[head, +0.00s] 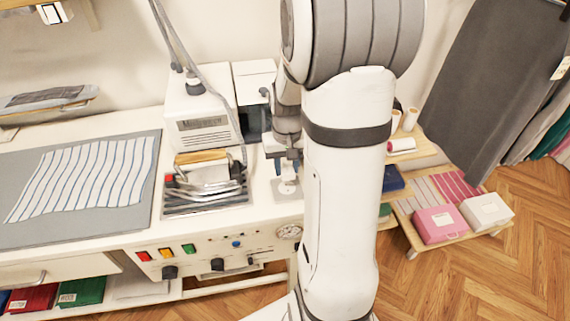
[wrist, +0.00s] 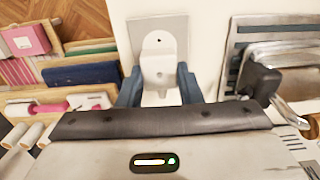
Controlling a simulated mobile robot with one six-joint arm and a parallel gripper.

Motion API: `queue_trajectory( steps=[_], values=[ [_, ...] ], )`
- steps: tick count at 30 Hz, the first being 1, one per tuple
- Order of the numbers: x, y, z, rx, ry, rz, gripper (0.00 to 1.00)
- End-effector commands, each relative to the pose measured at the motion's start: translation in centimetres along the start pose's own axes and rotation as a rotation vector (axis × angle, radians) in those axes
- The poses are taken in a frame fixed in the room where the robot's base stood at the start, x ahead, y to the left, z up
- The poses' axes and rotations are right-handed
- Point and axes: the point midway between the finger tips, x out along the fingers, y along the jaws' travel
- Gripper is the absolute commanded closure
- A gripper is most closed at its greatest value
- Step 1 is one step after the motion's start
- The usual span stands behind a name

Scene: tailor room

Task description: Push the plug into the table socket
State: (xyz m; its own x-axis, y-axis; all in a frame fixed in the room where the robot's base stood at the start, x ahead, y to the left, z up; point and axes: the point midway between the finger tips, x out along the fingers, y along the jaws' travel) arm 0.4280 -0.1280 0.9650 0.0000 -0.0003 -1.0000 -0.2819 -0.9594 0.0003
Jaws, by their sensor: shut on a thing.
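My gripper (wrist: 158,88) is shut on the white plug (wrist: 158,70), one blue finger on each side of it. In the wrist view the plug lies over the lower part of the table socket (wrist: 180,23), a grey square plate with a pale round face and a dark hole. In the head view my gripper (head: 287,163) points down over the socket plate (head: 289,196) on the white table. The plug's prongs are hidden, and I cannot tell whether it touches the socket.
A silver iron (head: 210,180) rests on a dark striped stand left of the socket. A white boxy machine (head: 202,112) stands behind it. Striped cloth (head: 85,180) lies on a grey mat further left. A low shelf with pink (head: 436,225) and white boxes stands at the right.

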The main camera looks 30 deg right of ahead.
Motion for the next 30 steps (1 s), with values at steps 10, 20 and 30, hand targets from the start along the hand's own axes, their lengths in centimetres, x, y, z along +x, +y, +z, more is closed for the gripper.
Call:
queue_trajectory(
  steps=[10,20,30],
  values=[
    [3.6,-0.1,0.0,-0.001,-0.002,0.000,0.88],
    [4.1,-0.1,0.0,-0.002,0.000,0.000,0.88],
    [4.1,-0.1,0.0,-0.003,0.000,0.000,0.88]
  ],
)
